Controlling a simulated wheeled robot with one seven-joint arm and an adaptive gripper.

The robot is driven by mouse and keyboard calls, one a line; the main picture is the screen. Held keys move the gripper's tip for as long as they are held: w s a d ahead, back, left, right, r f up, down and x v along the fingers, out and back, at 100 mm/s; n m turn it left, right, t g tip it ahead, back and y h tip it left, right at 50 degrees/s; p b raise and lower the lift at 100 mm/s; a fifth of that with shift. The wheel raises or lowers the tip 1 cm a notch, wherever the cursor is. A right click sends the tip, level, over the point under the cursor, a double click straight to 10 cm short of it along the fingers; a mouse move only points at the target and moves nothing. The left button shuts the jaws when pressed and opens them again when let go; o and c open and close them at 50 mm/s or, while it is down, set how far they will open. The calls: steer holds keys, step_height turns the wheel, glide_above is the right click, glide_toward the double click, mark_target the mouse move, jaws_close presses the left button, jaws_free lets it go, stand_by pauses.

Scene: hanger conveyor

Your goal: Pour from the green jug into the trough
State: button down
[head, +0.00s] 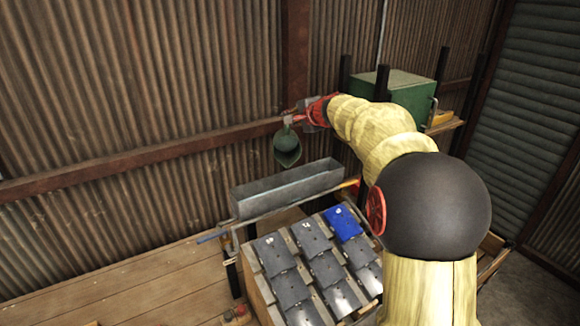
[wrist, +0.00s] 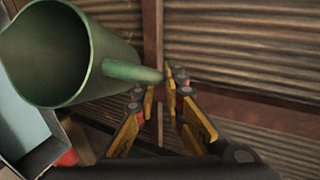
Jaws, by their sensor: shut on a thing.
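The green jug (head: 287,148) hangs in the air at the end of my arm, above and a little behind the trough. Its mouth faces the camera in the head view, so it looks tilted. In the wrist view the jug (wrist: 112,48) shows its open mouth at upper left, and its handle runs to my fingertips. My gripper (head: 299,118) is shut on the handle; its yellow fingers (wrist: 165,103) show in the wrist view. The grey metal trough (head: 290,190) stands below the jug, long and open at the top. No liquid is visible.
A sloped rack of dark plates (head: 310,235) with one blue plate (head: 343,222) stands in front of the trough. A green box (head: 405,92) stands behind my arm. A corrugated wall with a rusty rail (head: 150,160) is close behind the jug. Wooden planks (head: 130,285) lie at left.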

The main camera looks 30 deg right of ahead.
steer(key=shift+w+d+r+g+p, duration=0.35)
steer(key=shift+w+r+g+p, duration=0.3)
steer(key=shift+p, duration=4.1)
steer(key=shift+w+f, duration=0.2)
steer(key=shift+f, duration=0.2)
steer(key=shift+p, duration=0.45)
steer(key=shift+w+r+g+p, duration=0.1)
steer(key=shift+r+g+p, duration=0.2)
steer(key=shift+p, duration=0.7)
steer(key=shift+d+y+p, duration=0.1)
steer(key=shift+y+p, duration=0.2)
steer(key=shift+p, duration=0.15)
steer(key=g+p, duration=0.1)
steer(key=p, duration=0.5)
steer(key=w+g+p, duration=0.1)
steer(key=p, duration=0.5)
steer(key=m+g+p, duration=0.1)
steer(key=p, duration=0.6)
steer(key=shift+w+d+f+y, duration=0.35)
steer(key=shift+y, duration=0.05)
steer(key=shift+w+g+p, duration=0.15)
steer(key=shift+g+p, duration=0.1)
steer(key=shift+p, duration=0.15)
steer(key=shift+w+d+f+g+p, duration=0.25)
steer(key=shift+f+g+p, duration=0.15)
steer(key=shift+p, duration=0.1)
steer(key=shift+s+a, duration=0.1)
